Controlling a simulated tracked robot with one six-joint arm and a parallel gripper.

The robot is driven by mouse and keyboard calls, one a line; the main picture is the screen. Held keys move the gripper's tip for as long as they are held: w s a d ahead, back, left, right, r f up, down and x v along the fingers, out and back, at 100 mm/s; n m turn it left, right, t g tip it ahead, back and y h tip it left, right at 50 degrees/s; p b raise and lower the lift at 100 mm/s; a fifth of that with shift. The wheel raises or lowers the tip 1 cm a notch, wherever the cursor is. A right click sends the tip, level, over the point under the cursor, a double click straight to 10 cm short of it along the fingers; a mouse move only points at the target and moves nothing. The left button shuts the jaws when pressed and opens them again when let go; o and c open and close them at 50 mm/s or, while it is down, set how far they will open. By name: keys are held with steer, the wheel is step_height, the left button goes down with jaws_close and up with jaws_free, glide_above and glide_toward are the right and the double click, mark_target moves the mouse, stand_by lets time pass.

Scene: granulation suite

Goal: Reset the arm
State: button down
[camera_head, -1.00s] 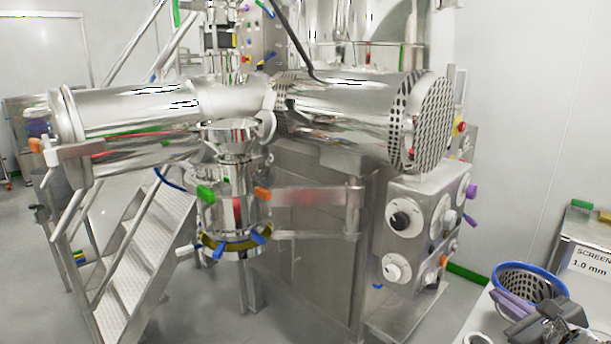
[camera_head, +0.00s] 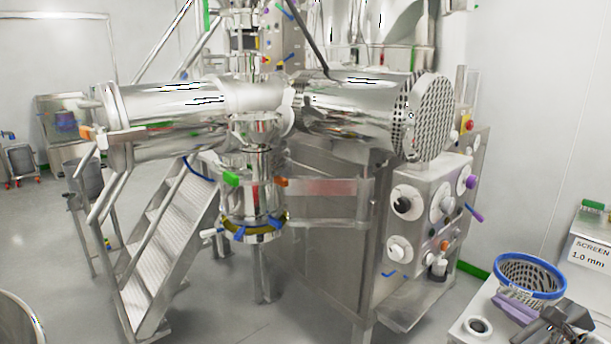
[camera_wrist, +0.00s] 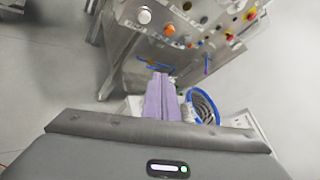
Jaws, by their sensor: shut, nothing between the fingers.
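My gripper (camera_head: 507,296) shows at the lower right of the head view, its purple fingers lying together and its dark body behind them. In the wrist view the purple fingers (camera_wrist: 160,97) point away from the camera, shut, with nothing seen between them. In the head view the fingers appear just in front of the blue-rimmed perforated basket (camera_head: 530,262). In the wrist view this basket (camera_wrist: 206,106) is to the right of the fingers. I cannot tell the exact gap.
A bench (camera_head: 462,327) stands at the lower right, with a sign (camera_head: 590,254) reading "SCREEN 1.0 mm" behind it. A large steel machine with a control panel (camera_head: 425,215) fills the middle. Steps (camera_head: 172,235) stand left of it. A round steel rim (camera_head: 20,322) is at the lower left. Open floor lies between.

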steer(key=s+a+f+n+g+y, duration=0.1)
steer(key=s+a+n+g+y, duration=0.15)
steer(key=a+n, duration=0.65)
steer(key=s+a+n+g+y, duration=0.1)
steer(key=a+n+g+y, duration=0.25)
steer(key=a, duration=1.05)
steer(key=s+a+n+g+h, duration=0.2)
steer(key=s+a+n+h, duration=0.3)
steer(key=s+n, duration=0.6)
steer(key=shift+s+a+n+g+h, duration=0.25)
steer(key=shift+a+n+h, duration=0.2)
steer(key=shift+n, duration=2.7)
